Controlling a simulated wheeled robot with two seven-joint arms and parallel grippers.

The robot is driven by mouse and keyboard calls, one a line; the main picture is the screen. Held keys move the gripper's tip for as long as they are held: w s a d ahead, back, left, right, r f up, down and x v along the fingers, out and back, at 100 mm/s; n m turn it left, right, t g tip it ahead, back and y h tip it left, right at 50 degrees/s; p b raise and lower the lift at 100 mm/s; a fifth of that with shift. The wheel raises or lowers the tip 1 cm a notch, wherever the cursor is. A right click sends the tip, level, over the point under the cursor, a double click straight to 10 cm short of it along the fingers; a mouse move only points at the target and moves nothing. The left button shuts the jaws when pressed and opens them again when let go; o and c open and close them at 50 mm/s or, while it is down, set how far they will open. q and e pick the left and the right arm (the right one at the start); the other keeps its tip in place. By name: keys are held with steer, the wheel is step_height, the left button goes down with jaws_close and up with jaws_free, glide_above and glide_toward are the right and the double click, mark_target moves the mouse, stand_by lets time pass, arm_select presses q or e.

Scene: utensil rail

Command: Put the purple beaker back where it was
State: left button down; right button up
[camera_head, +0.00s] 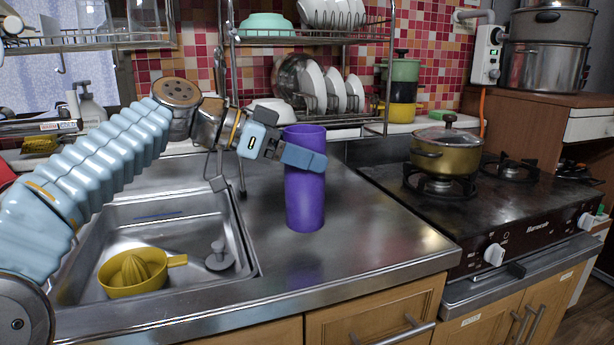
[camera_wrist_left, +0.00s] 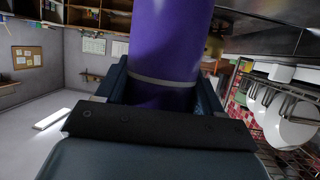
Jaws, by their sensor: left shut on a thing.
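The purple beaker (camera_head: 305,198) is tall and upright at the steel counter, to the right of the sink. Its base looks to be at or just above the steel; I cannot tell whether it touches. My left gripper (camera_head: 304,158) is shut around the beaker's upper part, coming in from the left. In the left wrist view the beaker (camera_wrist_left: 170,40) stands between the fingers of my left gripper (camera_wrist_left: 165,90). A finger hides part of the beaker in the head view. My right gripper is not in view.
The sink (camera_head: 190,215) with a yellow juicer (camera_head: 135,275) lies to the left. A stove (camera_head: 480,215) with a lidded pot (camera_head: 445,155) is at the right. A dish rack (camera_head: 310,38) stands behind. The steel counter (camera_head: 370,235) is clear right of the beaker.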

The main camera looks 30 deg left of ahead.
mark_target(307, 174)
arm_select(q)
steer(key=shift+w+d+f, duration=0.1)
steer(key=shift+w+f, duration=0.1)
steer(key=shift+f, duration=0.8)
steer(key=shift+w+d+f, duration=0.1)
steer(key=shift+w+f, duration=0.05)
steer(key=shift+f, duration=0.8)
steer(key=shift+a, duration=0.1)
steer(key=shift+f+b, duration=0.2)
steer(key=shift+b, duration=0.1)
steer(key=shift+c, duration=0.7)
jaws_free()
steer(key=shift+r, duration=0.1)
steer(key=shift+r, duration=0.15)
steer(key=v, duration=1.2)
steer(key=shift+p, duration=0.3)
